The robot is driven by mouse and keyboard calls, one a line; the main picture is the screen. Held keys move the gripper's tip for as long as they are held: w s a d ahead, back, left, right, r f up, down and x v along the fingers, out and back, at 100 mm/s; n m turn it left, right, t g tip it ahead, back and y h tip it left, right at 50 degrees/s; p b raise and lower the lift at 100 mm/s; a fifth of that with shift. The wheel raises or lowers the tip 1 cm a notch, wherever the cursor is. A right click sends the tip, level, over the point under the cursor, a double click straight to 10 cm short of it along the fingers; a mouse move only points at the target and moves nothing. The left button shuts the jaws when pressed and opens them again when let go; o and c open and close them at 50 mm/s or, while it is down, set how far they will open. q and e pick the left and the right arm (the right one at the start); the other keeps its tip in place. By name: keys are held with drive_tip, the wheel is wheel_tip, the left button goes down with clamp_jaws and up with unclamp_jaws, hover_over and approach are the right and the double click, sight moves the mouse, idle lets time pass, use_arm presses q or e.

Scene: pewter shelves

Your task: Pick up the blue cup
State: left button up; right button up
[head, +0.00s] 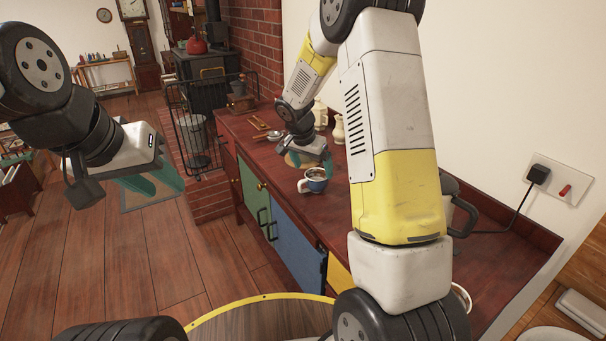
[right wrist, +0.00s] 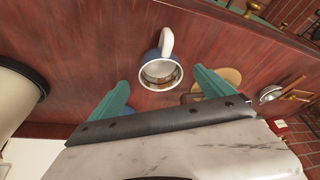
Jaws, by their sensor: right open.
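The blue cup (head: 316,183) stands upright on the dark red counter, with a white rim and white handle and something brown inside. My right gripper (head: 309,163) is open and empty, just above and behind the cup in the head view. In the right wrist view the cup (right wrist: 154,82) lies beyond and between the two teal fingertips (right wrist: 162,84), its handle pointing up and away. I see no contact between fingers and cup. My left gripper (head: 155,184) hangs over the wooden floor at the left, away from the counter, with nothing seen in it; its finger gap is unclear.
A round wooden board (right wrist: 228,77) lies close to the cup in the right wrist view, near a metal strainer (right wrist: 270,94). Cream jugs (head: 339,130) stand by the wall. Counter (head: 340,215) in front of the cup is clear.

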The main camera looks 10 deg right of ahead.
sight(315, 176)
drive_tip(key=x, duration=0.5)
drive_tip(key=shift+f, duration=0.3)
drive_tip(key=shift+s+a, duration=0.1)
drive_tip(key=c, duration=1.6)
drive_tip(key=shift+r, duration=0.1)
